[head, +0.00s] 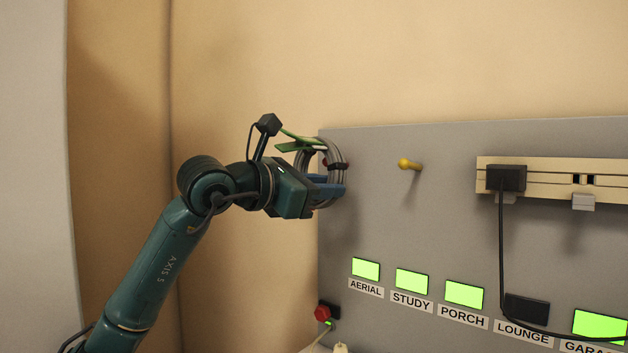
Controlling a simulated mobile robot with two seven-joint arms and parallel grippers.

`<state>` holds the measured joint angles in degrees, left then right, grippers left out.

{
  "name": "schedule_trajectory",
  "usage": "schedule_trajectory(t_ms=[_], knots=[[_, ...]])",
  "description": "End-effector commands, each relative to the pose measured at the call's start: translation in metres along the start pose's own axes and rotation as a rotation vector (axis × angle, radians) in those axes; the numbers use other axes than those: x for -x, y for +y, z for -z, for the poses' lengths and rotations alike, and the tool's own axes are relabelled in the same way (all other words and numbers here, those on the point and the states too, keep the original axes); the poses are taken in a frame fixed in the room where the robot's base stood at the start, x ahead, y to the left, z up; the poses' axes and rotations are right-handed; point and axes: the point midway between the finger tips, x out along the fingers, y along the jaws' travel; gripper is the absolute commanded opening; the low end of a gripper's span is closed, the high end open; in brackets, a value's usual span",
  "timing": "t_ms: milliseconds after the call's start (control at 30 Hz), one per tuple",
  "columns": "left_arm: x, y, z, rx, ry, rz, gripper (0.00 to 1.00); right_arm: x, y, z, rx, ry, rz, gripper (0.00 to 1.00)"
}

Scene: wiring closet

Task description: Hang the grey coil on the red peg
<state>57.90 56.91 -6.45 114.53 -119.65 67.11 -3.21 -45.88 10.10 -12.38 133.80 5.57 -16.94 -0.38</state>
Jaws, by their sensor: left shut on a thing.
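The grey coil (306,160) is a ring of several grey loops with a dark tie on its right side. It hangs upright at the left edge of the grey board. My left gripper (328,186) is shut on the coil's lower part. A small red spot, which looks like the red peg (325,162), shows inside the ring, level with the yellow peg. The coil and gripper hide most of it, and I cannot tell whether the coil rests on it. My right gripper is not in view.
A yellow peg (409,164) sticks out of the grey board (440,230) to the right. A cream power strip (548,182) with a black plug (506,178) is further right. A red knob (322,313) is at the lower left.

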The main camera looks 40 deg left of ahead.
Motion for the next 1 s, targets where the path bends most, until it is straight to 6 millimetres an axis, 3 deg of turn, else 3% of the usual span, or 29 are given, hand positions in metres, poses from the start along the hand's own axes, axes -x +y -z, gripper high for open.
schedule_trajectory(t_ms=[767, 833, 1000], knots=[[-0.061, 0.013, -0.002, 0.001, -0.001, -0.001, 0.0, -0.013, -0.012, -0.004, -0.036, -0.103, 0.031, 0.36], [-0.061, 0.009, 0.008, -0.001, 0.0, -0.001, 0.0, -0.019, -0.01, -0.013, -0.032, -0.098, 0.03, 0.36], [-0.061, 0.006, 0.015, -0.002, -0.001, -0.002, 0.0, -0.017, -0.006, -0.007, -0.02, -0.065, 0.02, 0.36]])
